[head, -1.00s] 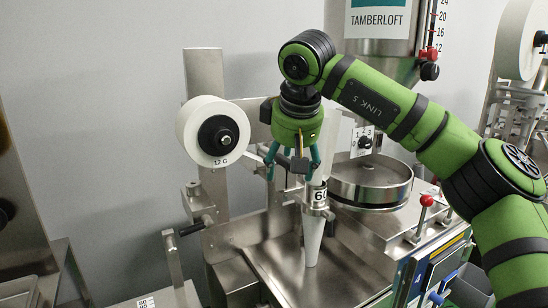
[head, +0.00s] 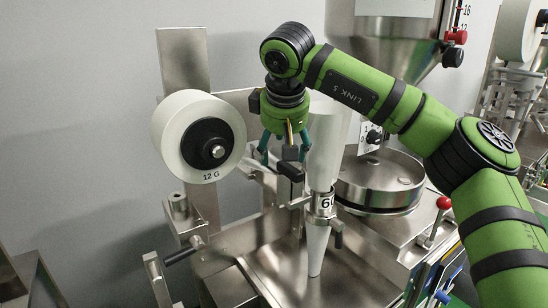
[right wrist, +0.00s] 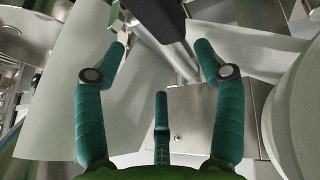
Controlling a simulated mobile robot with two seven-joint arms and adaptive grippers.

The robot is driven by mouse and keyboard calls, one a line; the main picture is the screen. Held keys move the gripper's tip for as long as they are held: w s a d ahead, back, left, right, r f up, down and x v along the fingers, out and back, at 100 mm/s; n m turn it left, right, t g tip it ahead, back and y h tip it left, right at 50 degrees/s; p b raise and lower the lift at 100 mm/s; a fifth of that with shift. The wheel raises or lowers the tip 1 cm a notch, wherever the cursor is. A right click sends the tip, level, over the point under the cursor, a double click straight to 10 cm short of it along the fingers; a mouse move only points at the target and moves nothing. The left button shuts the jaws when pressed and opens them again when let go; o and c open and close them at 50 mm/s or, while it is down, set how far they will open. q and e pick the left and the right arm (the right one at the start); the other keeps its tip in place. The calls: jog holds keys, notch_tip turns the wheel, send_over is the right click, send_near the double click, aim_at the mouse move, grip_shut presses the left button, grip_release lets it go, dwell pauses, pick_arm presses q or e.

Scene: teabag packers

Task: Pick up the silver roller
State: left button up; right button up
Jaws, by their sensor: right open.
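A short upright silver cylinder (head: 178,205) sits on the machine's bracket, left of centre in the head view and below the white paper reel; it may be the silver roller, but I cannot tell for sure. My left gripper is in neither view.
The white paper reel (head: 180,130), marked 12 G, and the white forming tube (head: 323,155) stand close to my right gripper. A round steel pan (head: 382,180) and a red-knobbed lever (head: 443,203) are to the right. A black-handled crank (head: 185,250) sticks out front left.

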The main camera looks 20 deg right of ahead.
jog(key=p+x, duration=0.1)
jog(key=x, duration=0.2)
jog(key=shift+w+f, duration=0.2)
jog(key=shift+f, duration=0.05)
jog(key=shift+w+f, duration=0.2)
jog(key=shift+s+a+r, duration=0.1)
jog(key=shift+s, duration=0.1)
jog(key=c, duration=1.3)
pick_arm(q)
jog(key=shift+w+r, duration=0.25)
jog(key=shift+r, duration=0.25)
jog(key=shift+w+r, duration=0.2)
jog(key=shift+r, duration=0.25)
pick_arm(e)
jog(key=shift+c, duration=0.3)
